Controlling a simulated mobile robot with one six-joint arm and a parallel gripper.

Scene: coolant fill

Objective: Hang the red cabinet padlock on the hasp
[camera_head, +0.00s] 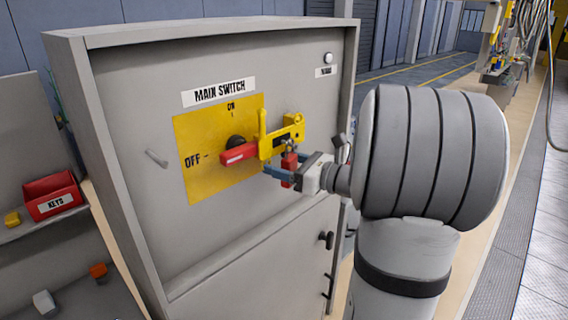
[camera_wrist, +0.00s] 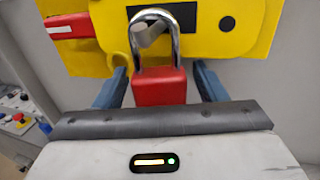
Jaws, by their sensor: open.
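The red padlock (camera_wrist: 158,87) hangs upright by its silver shackle at the yellow hasp (camera_wrist: 190,25). The shackle passes around a small grey tab in front of the hasp plate; I cannot tell whether it is closed. In the head view the padlock (camera_head: 288,168) is below the yellow hasp (camera_head: 284,138), beside the red switch handle (camera_head: 238,154). My gripper (camera_head: 277,174) is at the padlock. In the wrist view its blue fingers (camera_wrist: 160,88) stand apart on either side of the padlock body, with gaps on both sides.
The grey cabinet (camera_head: 130,130) carries the yellow switch plate (camera_head: 195,135), its handle toward OFF. A red KEYS bin (camera_head: 52,198) stands on a shelf at left. An orange block (camera_head: 98,270) and a white block (camera_head: 44,302) lie lower left. The floor at right is clear.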

